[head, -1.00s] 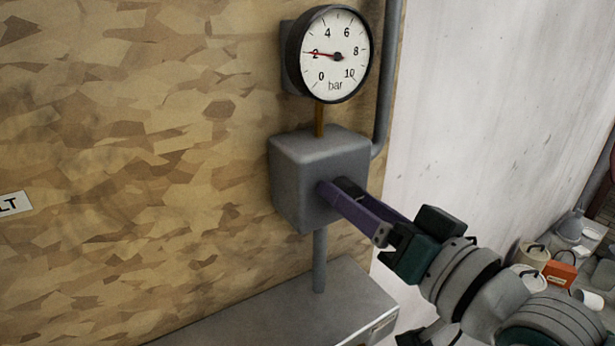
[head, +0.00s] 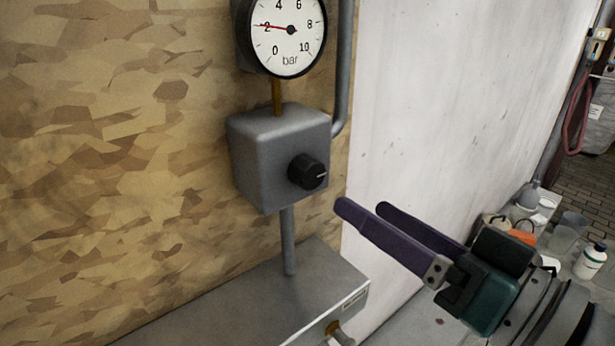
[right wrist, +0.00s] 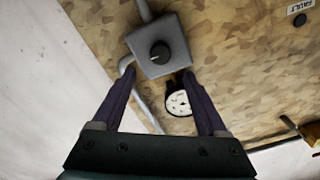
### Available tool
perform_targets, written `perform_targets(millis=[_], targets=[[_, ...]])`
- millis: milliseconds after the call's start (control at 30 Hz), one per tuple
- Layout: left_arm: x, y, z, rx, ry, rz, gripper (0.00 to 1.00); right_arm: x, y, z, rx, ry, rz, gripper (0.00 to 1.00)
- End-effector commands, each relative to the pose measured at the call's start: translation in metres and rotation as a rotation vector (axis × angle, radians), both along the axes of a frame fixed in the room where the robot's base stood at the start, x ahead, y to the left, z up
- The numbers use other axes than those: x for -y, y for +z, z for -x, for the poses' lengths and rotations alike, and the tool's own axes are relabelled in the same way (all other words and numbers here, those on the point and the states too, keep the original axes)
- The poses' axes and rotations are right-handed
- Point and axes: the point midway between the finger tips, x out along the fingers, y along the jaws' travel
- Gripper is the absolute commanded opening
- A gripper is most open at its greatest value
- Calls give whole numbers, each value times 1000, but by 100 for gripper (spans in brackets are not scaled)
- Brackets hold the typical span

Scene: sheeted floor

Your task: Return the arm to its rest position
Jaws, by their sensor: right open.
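My right gripper (head: 362,208) is open and empty, with long purple fingers, in front of the white wall at the lower right of the head view. It is apart from the black knob (head: 308,171) on the grey box (head: 262,160). In the right wrist view the open fingers (right wrist: 160,85) point toward the knob (right wrist: 159,50) and box (right wrist: 150,65), with a clear gap. The round gauge (head: 288,32) above the box has its red needle near 2 bar. My left gripper is not in view.
A grey metal cabinet (head: 255,300) with a fitting on its front stands below the box. Several containers, including a white bottle (head: 590,261), stand at the right. A grey pipe (head: 345,80) runs up beside the gauge. The wood-chip panel (head: 100,150) on the left is clear.

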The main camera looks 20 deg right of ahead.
Motion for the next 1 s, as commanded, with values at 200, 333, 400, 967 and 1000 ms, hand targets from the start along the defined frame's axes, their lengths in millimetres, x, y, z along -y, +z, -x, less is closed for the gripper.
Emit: perform_targets(millis=[200,333,400,967,1000], targets=[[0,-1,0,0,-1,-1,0,2,1,5,1,0,0,76],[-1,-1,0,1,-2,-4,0,2,1,5,1,0,0,76],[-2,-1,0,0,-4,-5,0,2,1,5,1,0,0,76],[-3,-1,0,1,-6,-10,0,-29,-59,51,-466,88,406,76],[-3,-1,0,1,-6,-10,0,-26,-64,61,-532,94,459,76]])
